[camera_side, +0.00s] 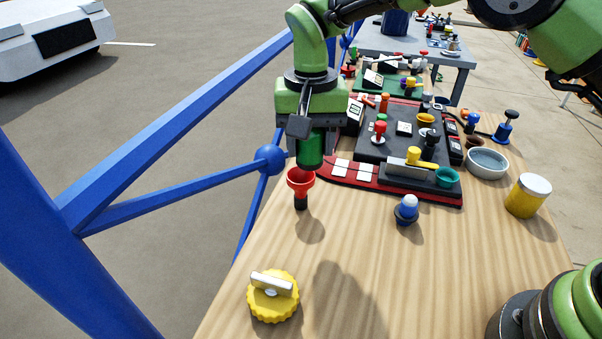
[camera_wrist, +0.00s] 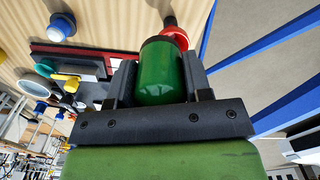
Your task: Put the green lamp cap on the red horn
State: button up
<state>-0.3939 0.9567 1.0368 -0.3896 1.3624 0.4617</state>
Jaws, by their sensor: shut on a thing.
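The green lamp cap (camera_side: 310,151) is a dark green cylinder with a rounded edge. My gripper (camera_side: 311,140) is shut on it and holds it above the table. In the wrist view the cap (camera_wrist: 163,70) sits between the two dark jaws. The red horn (camera_side: 300,181) has a red flared bell on a black base and stands upright near the table's left edge. The cap is just above and slightly right of the horn's bell in the side view. In the wrist view the horn (camera_wrist: 174,36) is partly hidden behind the cap. I cannot tell whether they touch.
A black and red panel (camera_side: 365,185) with several knobs lies to the right of the horn. A blue and white button (camera_side: 407,209), a yellow knob (camera_side: 273,296), a yellow jar (camera_side: 528,196) and a bowl (camera_side: 487,163) stand around. The wood between them is clear.

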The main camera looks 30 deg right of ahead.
aim_at(301, 175)
jog(key=w+r+m, duration=0.3)
jog(key=w, duration=0.1)
jog(key=shift+s+d+f, duration=0.1)
jog(key=shift+f, duration=1.95)
jog(key=shift+s+d+f, duration=0.1)
jog(key=shift+f, duration=1.95)
jog(key=o, duration=0.9)
jog(key=shift+f, duration=0.15)
notch_tip(301, 175, up, 8)
jog(key=shift+w+f, duration=0.1)
